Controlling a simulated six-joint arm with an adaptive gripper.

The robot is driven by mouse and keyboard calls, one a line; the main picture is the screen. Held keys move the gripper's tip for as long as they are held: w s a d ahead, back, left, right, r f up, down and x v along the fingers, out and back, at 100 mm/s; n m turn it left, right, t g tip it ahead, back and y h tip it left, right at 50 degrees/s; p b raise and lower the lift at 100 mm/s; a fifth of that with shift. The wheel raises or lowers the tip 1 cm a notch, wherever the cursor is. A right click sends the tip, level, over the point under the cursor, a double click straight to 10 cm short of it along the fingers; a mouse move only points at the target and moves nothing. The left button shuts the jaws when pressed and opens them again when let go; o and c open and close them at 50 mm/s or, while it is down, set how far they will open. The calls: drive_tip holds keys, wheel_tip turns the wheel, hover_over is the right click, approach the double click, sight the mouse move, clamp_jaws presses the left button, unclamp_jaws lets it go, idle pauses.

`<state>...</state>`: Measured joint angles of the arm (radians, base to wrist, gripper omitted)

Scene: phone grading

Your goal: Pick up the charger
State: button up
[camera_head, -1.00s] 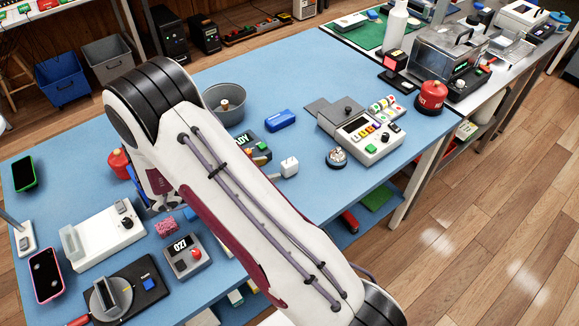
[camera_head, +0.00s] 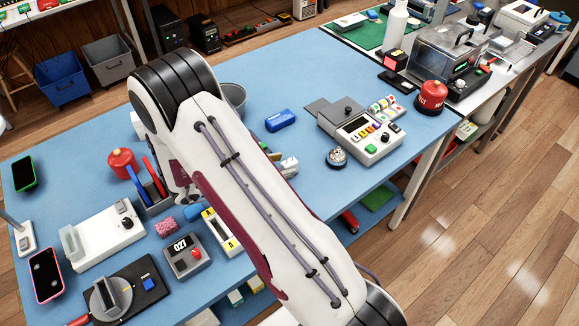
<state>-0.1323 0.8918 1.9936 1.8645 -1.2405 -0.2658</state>
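A small white block that looks like the charger (camera_head: 290,167) lies on the blue table, just right of my arm's upper link. My arm hides part of the area to its left. My gripper (camera_head: 185,195) shows only in part, below my arm's elbow and left of the long link. It is low over the table, well to the left of the white block and apart from it. Its fingers are too small and covered to tell whether they are open or shut.
A tool holder with red and blue handles (camera_head: 147,184) and a red canister (camera_head: 122,163) stand left of my gripper. A blue block (camera_head: 280,120) and a button panel (camera_head: 362,138) lie right. Blue table is clear around the white block's right side.

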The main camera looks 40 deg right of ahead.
drive_tip(key=shift+x, duration=1.15)
clamp_jaws()
